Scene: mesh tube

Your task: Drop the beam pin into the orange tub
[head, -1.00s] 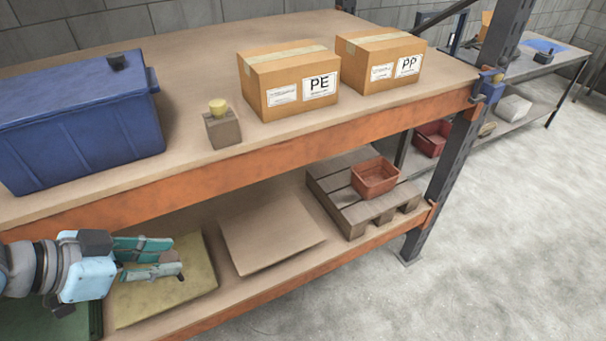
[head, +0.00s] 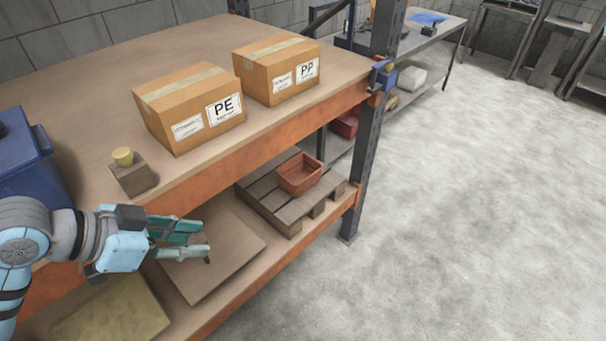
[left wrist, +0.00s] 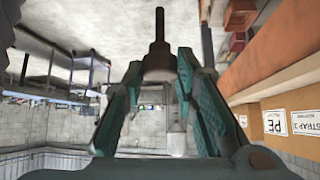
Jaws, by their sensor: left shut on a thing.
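The beam pin shows in the left wrist view (left wrist: 158,62) as a dark reddish-brown piece with a wide collar and a thin shank. My left gripper (head: 205,240) is shut on it, with teal fingers on both sides; in the head view the fingers hide most of the pin. The orange tub (head: 300,180) is a small open red-orange box on a wooden pallet, on the lower shelf. The gripper is left of the tub and apart from it, in front of the flat cardboard sheet. My right gripper is not in view.
The shelf's orange front beam (head: 235,155) runs above the pallet (head: 262,208). Cartons PE (head: 190,105) and PP (head: 277,70) stand on top, with a block (head: 132,177) and blue bin (head: 25,165) to their left. An upright post (head: 366,160) stands right of the tub. The floor is clear.

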